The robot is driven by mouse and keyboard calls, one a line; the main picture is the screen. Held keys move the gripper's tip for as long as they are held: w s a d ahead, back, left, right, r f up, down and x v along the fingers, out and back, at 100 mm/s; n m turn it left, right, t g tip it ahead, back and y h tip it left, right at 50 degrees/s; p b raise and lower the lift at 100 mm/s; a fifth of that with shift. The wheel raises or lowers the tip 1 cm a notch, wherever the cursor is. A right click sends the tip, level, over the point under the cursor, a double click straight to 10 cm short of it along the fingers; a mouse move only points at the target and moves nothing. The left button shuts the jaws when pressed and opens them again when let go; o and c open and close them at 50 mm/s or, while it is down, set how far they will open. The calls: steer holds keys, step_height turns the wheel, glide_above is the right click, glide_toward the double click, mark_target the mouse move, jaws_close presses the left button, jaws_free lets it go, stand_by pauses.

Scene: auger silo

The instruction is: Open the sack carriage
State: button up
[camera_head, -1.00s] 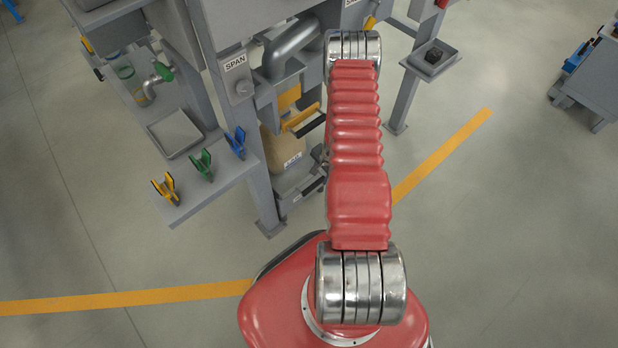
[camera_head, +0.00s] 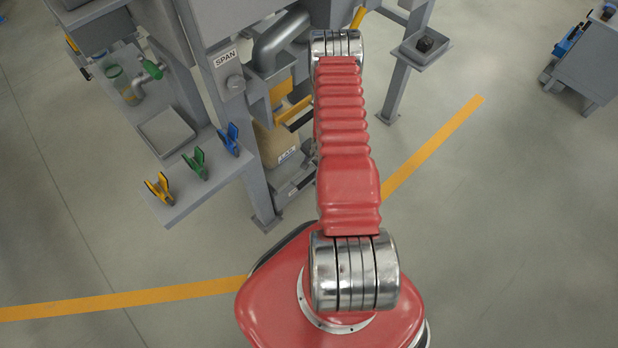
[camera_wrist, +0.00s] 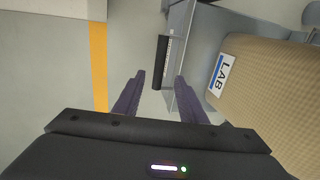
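The sack carriage (camera_head: 291,186) is a low grey metal frame under the silo, with a tan sack (camera_head: 277,142) standing on it. In the wrist view, the sack (camera_wrist: 268,105) fills the right side with its LAB label. The grey carriage plate (camera_wrist: 188,98) stands beside it, and a black bar handle (camera_wrist: 161,62) sits on its left face. My gripper (camera_wrist: 160,76) is open, its two dark fingers apart and pointing toward the handle. The handle appears between the fingertips; I cannot tell how far ahead it is. My arm hides the gripper in the head view.
A shelf (camera_head: 198,196) with yellow, green and blue clips juts out at left. A silo leg (camera_head: 262,205) stands near the carriage. A small tray (camera_head: 425,57) is at right, beyond my arm. Open floor lies at right, crossed by an orange line (camera_head: 440,135).

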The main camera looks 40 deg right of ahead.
mark_target(309, 178)
steer(key=shift+w+f, duration=0.35)
steer(key=shift+f, duration=1.4)
steer(key=shift+w+f, duration=0.35)
steer(key=shift+f, duration=1.45)
steer(key=shift+w+f, duration=0.35)
steer(key=shift+f, duration=1.4)
steer(key=shift+c, duration=0.3)
jaws_close()
